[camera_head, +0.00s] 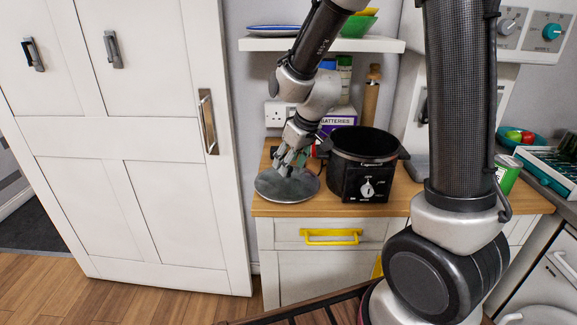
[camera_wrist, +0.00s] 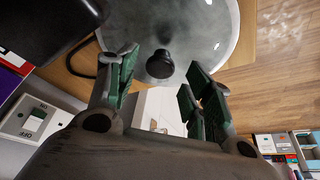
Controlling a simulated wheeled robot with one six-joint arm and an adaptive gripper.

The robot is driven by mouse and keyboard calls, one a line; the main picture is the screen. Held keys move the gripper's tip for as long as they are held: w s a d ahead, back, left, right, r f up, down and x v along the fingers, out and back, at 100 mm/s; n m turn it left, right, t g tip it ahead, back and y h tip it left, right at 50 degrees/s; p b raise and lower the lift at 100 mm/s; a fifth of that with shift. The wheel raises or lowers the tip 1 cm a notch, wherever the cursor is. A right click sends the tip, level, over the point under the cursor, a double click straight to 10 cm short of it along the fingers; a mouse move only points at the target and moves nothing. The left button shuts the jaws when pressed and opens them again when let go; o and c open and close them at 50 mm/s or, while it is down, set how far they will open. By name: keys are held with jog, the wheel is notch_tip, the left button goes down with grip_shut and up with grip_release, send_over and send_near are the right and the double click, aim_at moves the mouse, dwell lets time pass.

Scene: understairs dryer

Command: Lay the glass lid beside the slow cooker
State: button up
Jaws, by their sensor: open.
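The glass lid (camera_head: 268,188) is a round, greyish see-through disc. It lies on the wooden worktop just left of the black slow cooker (camera_head: 349,184), close to the front edge. The slow cooker stands upright with its top uncovered and its dial facing front. My gripper (camera_head: 291,165) is over the lid, pointing down, with its fingers open. In the wrist view the lid (camera_wrist: 205,30) shows with its dark knob (camera_wrist: 160,65) between and just beyond the two spread fingers (camera_wrist: 162,74). Nothing is gripped. Whether a finger touches the knob I cannot tell.
A batteries box (camera_head: 338,118), a rolling pin (camera_head: 371,97) and a wall socket (camera_head: 278,114) are behind. A shelf (camera_head: 320,45) with plates and bowls hangs above. A green can (camera_head: 507,176) stands right. A tall white door (camera_head: 180,215) is close on the left.

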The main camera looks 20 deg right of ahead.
jog(key=v, duration=1)
jog(key=s+d+r+m, duration=0.1)
jog(key=s+d+r, duration=0.1)
jog(key=s+d, duration=0.2)
jog(key=s+d+r+m+h, duration=0.1)
jog(key=s+d, duration=0.3)
jog(key=s, duration=0.6)
jog(key=s+d+r+m+h, duration=0.1)
jog(key=s+d+r+m, duration=0.2)
jog(key=s, duration=0.5)
jog(key=shift+d, duration=0.75)
